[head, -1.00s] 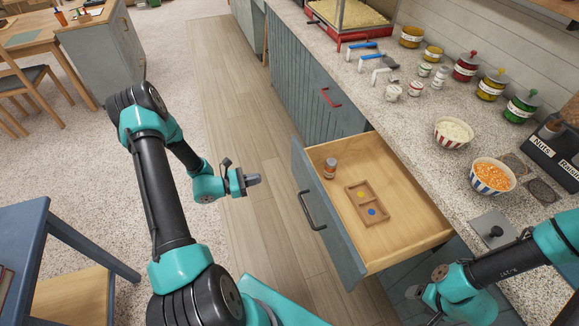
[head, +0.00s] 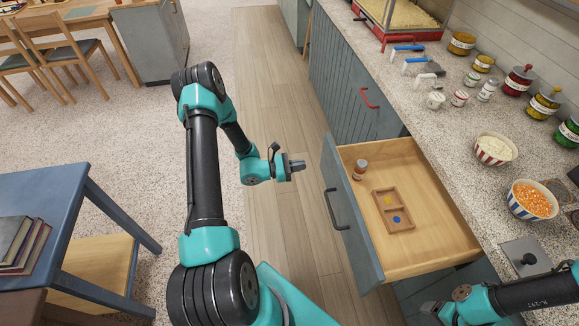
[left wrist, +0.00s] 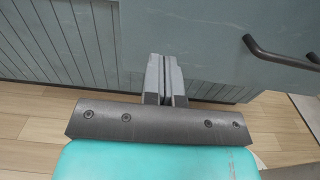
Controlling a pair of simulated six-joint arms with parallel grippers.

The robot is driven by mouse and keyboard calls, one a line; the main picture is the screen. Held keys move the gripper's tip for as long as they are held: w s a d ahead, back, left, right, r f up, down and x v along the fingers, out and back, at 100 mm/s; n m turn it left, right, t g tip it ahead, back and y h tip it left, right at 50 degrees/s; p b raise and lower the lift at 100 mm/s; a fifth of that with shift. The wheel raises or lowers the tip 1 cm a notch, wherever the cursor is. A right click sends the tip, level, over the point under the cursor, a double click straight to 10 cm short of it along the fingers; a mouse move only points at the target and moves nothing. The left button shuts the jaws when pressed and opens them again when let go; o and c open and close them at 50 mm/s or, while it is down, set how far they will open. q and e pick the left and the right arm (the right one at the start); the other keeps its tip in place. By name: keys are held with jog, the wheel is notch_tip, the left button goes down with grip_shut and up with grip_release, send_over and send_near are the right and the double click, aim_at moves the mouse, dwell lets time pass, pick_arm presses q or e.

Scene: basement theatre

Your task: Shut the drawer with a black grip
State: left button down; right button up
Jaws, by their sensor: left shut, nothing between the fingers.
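The drawer (head: 430,245) stands pulled out from the grey-blue counter front, with a pale wood inside. Its black grip (head: 335,209) is on the front panel, facing left in the head view. A small jar (head: 360,170) and a wooden tray (head: 393,210) with a yellow and a blue disc lie inside. My left gripper (head: 298,165) is shut and empty, left of the drawer front and apart from it. In the left wrist view the shut fingers (left wrist: 165,78) point at the grey-blue panel, with the black grip (left wrist: 280,53) to their right. My right gripper (head: 428,309) is only partly visible, low in the head view.
A cupboard with a red grip (head: 370,97) is beyond the drawer. The speckled counter (head: 460,135) holds bowls, jars and scoops. A blue table (head: 75,215) with books (head: 22,245) stands at left. The wood floor strip (head: 285,100) beside the drawer is clear.

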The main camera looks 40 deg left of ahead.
aim_at(326, 161)
pick_arm(q)
jog(key=x, duration=0.7)
jog(key=shift+w+d, duration=0.1)
jog(key=shift+w+d, duration=0.1)
jog(key=shift+w, duration=0.05)
